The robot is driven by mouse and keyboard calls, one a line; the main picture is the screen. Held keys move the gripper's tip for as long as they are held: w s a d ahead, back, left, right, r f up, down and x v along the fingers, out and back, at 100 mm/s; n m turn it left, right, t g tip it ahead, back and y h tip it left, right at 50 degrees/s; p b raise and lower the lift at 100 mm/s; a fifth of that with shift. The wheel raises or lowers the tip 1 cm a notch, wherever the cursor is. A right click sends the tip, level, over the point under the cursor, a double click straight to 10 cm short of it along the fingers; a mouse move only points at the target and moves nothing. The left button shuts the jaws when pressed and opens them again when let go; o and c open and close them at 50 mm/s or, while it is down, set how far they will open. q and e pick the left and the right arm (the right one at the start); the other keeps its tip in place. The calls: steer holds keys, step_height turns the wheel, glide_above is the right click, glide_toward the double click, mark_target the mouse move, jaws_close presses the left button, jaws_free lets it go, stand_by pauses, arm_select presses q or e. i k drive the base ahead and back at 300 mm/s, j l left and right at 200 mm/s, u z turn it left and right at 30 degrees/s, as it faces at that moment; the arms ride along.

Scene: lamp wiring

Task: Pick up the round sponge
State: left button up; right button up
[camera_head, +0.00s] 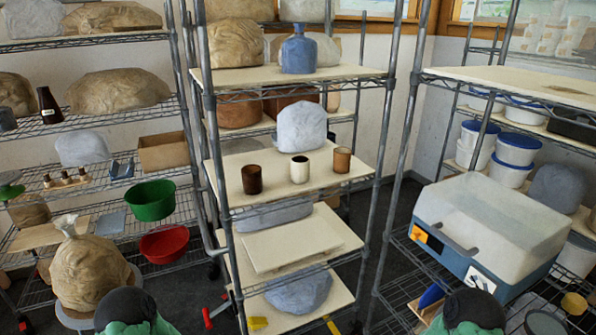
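A small, rounded yellow piece (574,303) lies at the lower right, low on the right-hand rack below the big blue-and-white box; it looks like the round sponge, but it is too small to be certain. Parts of my two arms, black and green, show at the bottom edge on the left and right. Neither of my grippers can be seen, so their fingers and anything in them are hidden.
A blue box with a pale lid (490,225) stands on the right rack. A middle rack holds three small cups (300,168). A green bowl (150,200) and a red bowl (164,243) sit on the left rack. Metal posts separate the racks.

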mark_target(574, 304)
steer(key=z, duration=1.9)
